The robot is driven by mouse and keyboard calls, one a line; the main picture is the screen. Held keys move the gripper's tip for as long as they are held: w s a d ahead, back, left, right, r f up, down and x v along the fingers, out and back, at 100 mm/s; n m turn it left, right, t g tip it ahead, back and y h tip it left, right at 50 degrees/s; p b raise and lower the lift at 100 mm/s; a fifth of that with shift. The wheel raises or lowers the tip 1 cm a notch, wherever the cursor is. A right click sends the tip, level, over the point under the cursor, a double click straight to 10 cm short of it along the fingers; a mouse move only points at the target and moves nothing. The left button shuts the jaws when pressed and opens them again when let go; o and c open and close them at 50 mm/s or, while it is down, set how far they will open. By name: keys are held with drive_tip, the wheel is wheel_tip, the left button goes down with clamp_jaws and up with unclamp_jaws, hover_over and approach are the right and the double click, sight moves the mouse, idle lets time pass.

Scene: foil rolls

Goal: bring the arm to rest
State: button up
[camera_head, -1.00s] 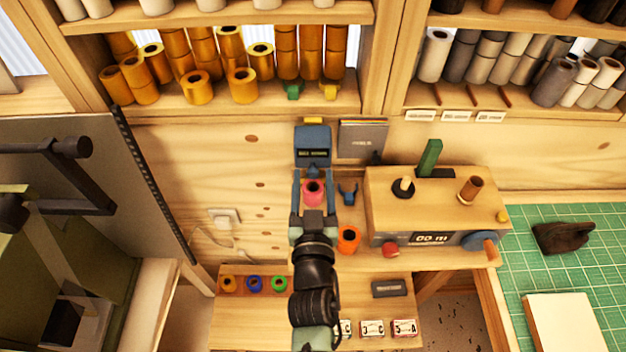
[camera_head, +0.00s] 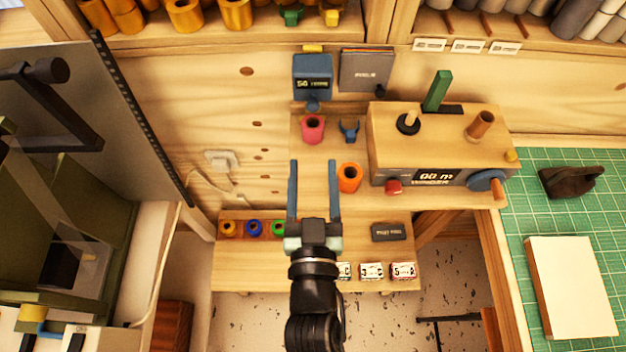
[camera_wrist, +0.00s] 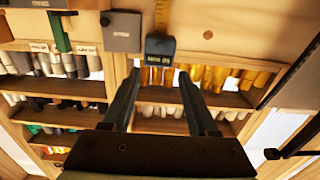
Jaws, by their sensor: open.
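My gripper (camera_head: 313,168) is open and empty in the head view. Its two long blue-grey fingers point up the picture over the wooden bench, left of an orange roll (camera_head: 349,177). A pink-red roll (camera_head: 312,129) stands beyond the fingertips, apart from them. In the wrist view my gripper (camera_wrist: 158,75) shows two dark parted fingers with nothing between them; beyond are shelves of rolls (camera_wrist: 215,76) and a small dark display device (camera_wrist: 160,46).
A wooden winder box (camera_head: 430,140) with knobs stands to the right of my gripper. Small coloured rings (camera_head: 253,228) and label cards (camera_head: 372,270) sit on the lower shelf. A green cutting mat (camera_head: 520,215) lies at right. A dark green machine (camera_head: 90,215) stands at left.

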drive_tip(key=shift+s, duration=0.55)
drive_tip(key=w+d+r+m+t+h+b, duration=0.15)
drive_tip(key=w+r, duration=0.25)
drive_tip(key=r, duration=0.8)
drive_tip(key=w+r+t, duration=0.3)
drive_tip(key=w+r, duration=0.1)
drive_tip(key=r, duration=0.8)
drive_tip(key=s+a+r+n+t+y+b, duration=0.15)
drive_tip(key=s+r, duration=0.25)
drive_tip(key=r, duration=0.8)
drive_tip(key=s+r+t+p, duration=0.1)
drive_tip(key=s+r+t, duration=0.25)
drive_tip(key=r, duration=0.85)
wheel_tip(320, 180, down, 42)
drive_tip(key=s+b, duration=0.1)
drive_tip(key=b, duration=4.1)
drive_tip(key=shift+r, duration=0.25)
